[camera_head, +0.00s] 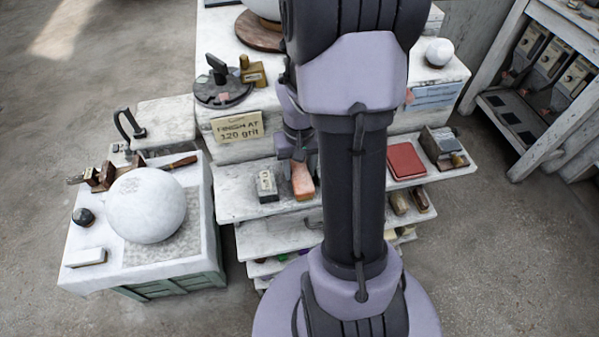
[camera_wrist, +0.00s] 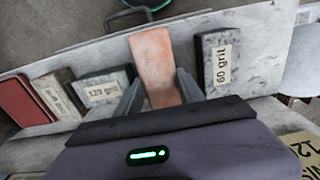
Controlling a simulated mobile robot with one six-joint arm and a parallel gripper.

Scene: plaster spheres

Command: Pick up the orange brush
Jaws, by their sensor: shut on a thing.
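The orange brush (camera_head: 303,181) looks like a plain orange block at the front of the upper white shelf, in the middle of the head view. In the wrist view the orange brush (camera_wrist: 153,58) stands between the two grey fingers of my gripper (camera_wrist: 158,88). The fingers are shut on its near part, one on each side. In the head view my gripper (camera_head: 297,153) is just behind the brush and partly hidden by my arm. I cannot tell whether the brush still touches the shelf.
A grey "60 grit" block (camera_wrist: 218,57) is close to the brush; it is left of it in the head view (camera_head: 266,186). A labelled block (camera_wrist: 103,87) and a red block (camera_wrist: 22,99) lie on the other side. A white sphere (camera_head: 146,205) sits on the left stand.

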